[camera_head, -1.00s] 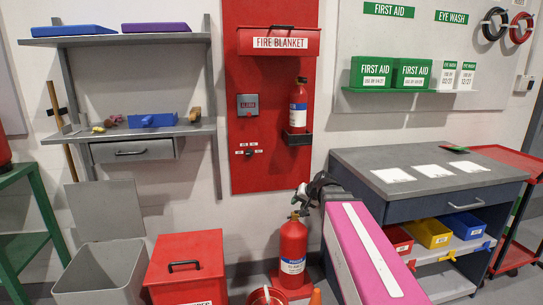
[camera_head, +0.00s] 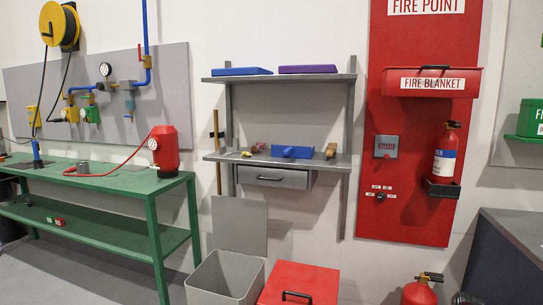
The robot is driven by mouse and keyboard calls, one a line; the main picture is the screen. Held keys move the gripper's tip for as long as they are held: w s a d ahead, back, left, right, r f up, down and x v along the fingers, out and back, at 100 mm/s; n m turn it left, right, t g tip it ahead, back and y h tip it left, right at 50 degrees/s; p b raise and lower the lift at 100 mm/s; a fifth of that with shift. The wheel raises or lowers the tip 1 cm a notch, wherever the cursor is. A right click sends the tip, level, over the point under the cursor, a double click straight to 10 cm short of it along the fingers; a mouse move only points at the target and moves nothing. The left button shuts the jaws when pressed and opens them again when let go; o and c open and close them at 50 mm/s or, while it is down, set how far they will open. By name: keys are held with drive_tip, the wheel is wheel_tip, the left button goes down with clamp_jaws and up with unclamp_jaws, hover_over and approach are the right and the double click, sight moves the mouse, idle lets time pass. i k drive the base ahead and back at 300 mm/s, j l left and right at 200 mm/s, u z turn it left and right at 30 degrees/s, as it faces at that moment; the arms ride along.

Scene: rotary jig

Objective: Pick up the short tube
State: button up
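I cannot pick out the short tube for certain. A blue upright piece (camera_head: 37,152) stands further left on the same bench. Only a dark bit of my gripper (camera_head: 463,298) seems to show at the bottom edge, right of the floor fire extinguisher. It is far from the bench, and its fingers are too cut off to read.
A red tank (camera_head: 165,150) with a gauge and hose stands on the bench's right end. A grey shelf (camera_head: 300,163) holds a blue tray (camera_head: 292,152) and small items. An open grey bin (camera_head: 223,280), a red box (camera_head: 298,285) and a fire extinguisher (camera_head: 420,291) stand below.

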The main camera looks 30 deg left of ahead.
sight(235, 141)
drive_tip(key=u, duration=1.75)
drive_tip(key=j+z, duration=0.1)
drive_tip(key=z, duration=0.2)
drive_tip(key=j+z, duration=0.15)
drive_tip(key=z, duration=0.2)
drive_tip(key=j+z, duration=0.3)
drive_tip(key=j, duration=0.6)
drive_tip(key=k+j+z, duration=0.1)
drive_tip(key=j+z, duration=0.25)
drive_tip(key=j, duration=0.6)
